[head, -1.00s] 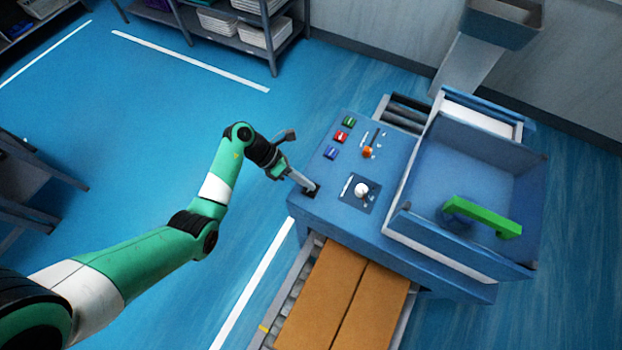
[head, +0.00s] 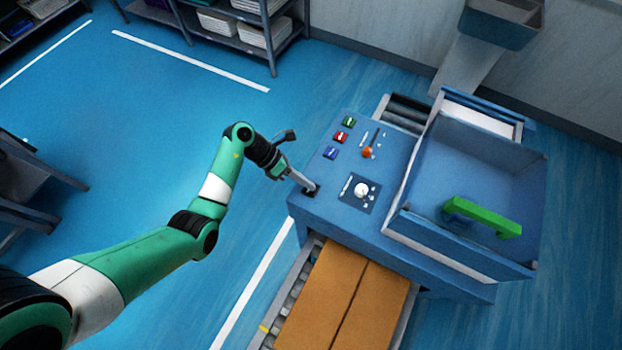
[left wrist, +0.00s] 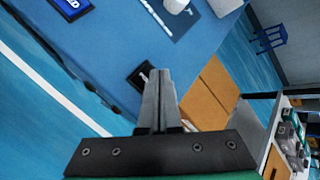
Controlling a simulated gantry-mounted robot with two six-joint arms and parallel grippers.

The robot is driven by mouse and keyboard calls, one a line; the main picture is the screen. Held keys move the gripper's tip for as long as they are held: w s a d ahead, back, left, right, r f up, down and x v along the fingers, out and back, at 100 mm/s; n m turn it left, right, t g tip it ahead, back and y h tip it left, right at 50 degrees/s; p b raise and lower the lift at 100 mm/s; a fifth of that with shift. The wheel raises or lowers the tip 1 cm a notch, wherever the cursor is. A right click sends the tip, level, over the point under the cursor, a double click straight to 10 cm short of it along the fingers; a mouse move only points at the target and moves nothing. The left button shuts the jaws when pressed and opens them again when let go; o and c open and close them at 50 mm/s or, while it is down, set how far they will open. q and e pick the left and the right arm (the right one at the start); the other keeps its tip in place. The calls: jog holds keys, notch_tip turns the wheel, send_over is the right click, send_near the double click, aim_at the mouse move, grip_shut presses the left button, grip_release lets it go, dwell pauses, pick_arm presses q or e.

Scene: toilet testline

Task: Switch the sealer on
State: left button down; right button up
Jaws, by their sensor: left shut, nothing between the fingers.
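The sealer (head: 340,218) is a blue machine with a control panel on top. The panel has green (head: 349,121), red (head: 341,136) and blue (head: 331,153) buttons, an orange-knobbed lever (head: 368,152) and a white knob (head: 361,189). A small black switch plate (head: 308,191) sits near the panel's front left corner. My left gripper (head: 313,187) is shut and empty, its tips at this black switch. In the left wrist view the shut fingers (left wrist: 158,85) cover part of the black switch (left wrist: 139,75), whose small light lever still shows. I cannot tell whether they touch. My right gripper is not in view.
A cardboard box (head: 325,300) lies on the roller conveyor in front of the sealer. A raised blue guard with a green handle (head: 482,216) stands on the right. Shelves (head: 235,25) stand at the back. The floor left of the sealer is clear.

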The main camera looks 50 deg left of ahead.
pick_arm(q)
jog(key=shift+f, duration=0.1)
jog(key=shift+f, duration=0.35)
jog(key=shift+f+b, duration=0.1)
jog(key=shift+b, duration=0.25)
dwell(0.4)
jog(key=shift+r+p, duration=0.6)
jog(key=shift+p, duration=0.1)
notch_tip(320, 180, up, 6)
jog(key=p, duration=0.6)
